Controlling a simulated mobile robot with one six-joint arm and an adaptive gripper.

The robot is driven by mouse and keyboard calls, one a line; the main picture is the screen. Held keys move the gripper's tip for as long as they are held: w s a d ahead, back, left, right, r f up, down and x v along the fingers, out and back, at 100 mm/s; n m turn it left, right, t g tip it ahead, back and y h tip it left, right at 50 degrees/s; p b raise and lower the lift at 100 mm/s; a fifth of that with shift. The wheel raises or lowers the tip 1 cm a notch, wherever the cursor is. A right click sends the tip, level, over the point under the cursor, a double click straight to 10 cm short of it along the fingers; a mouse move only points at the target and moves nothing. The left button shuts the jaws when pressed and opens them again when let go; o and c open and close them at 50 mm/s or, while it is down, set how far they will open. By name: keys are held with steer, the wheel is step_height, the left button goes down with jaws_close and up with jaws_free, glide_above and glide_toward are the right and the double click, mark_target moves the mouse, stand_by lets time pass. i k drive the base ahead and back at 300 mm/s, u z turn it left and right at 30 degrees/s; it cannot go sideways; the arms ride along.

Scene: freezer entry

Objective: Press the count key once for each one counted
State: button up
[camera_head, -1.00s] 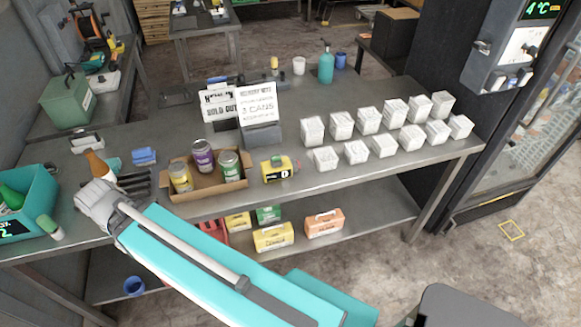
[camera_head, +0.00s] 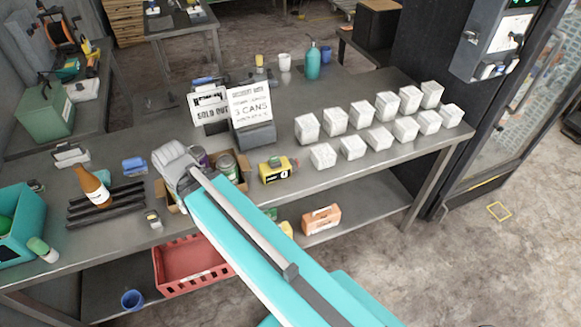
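A small yellow and black counter (camera_head: 275,171) with a pale digit window stands on the steel table, right of the cardboard tray. The digit is too small to read surely, and its key cannot be made out. The cardboard tray (camera_head: 243,184) holds cans. A purple-labelled can (camera_head: 198,156) and a green-labelled can (camera_head: 224,166) show in part behind my arm. My arm's grey end joint is in front of the tray's left side, left of the counter. My gripper's fingers are hidden.
Several white boxes (camera_head: 323,156) stand in two rows right of the counter. A brown bottle (camera_head: 93,187) and black bars lie left of my arm. A teal crate (camera_head: 22,232) is at far left. A "SOLD OUT" sign (camera_head: 209,105) stands behind the tray.

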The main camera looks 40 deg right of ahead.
mark_target(275, 159)
steer(key=z, duration=1.1)
steer(key=k, duration=0.5)
steer(key=u, duration=0.05)
